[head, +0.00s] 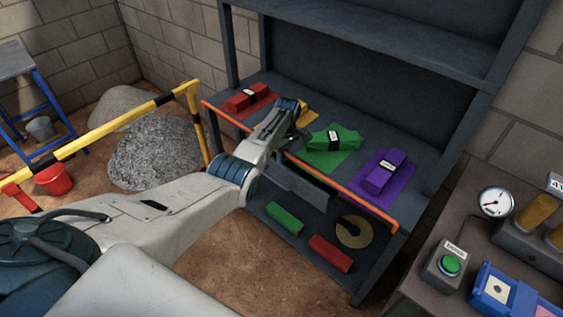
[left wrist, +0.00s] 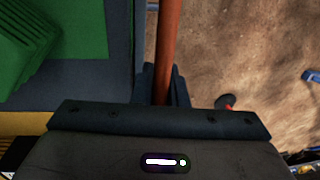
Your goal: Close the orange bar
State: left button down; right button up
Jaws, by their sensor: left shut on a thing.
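The orange bar (head: 345,193) runs slantwise along the front of the dark shelf unit, in front of the coloured mats. Both of its ends show in the head view, its middle partly hidden by my left arm. My left gripper (head: 290,158) is at the middle of the bar. In the left wrist view, the orange bar (left wrist: 166,45) passes between the dark fingers (left wrist: 166,85), which are shut on it. The shelf lies on one side of it and the floor on the other. My right gripper is not in view.
Red (head: 248,97), green (head: 333,140) and purple (head: 384,172) blocks lie on the shelf. Green and red blocks lie on the lower level. A yellow-black railing (head: 100,132) and gravel pile (head: 155,153) stand left. A control bench with a green button (head: 450,264) stands right.

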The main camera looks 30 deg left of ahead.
pick_arm(q)
jog(key=shift+w+f+g+b, duration=0.1)
jog(key=shift+g+b, duration=0.4)
jog(key=shift+b, duration=0.25)
jog(key=c, duration=1.5)
grip_release()
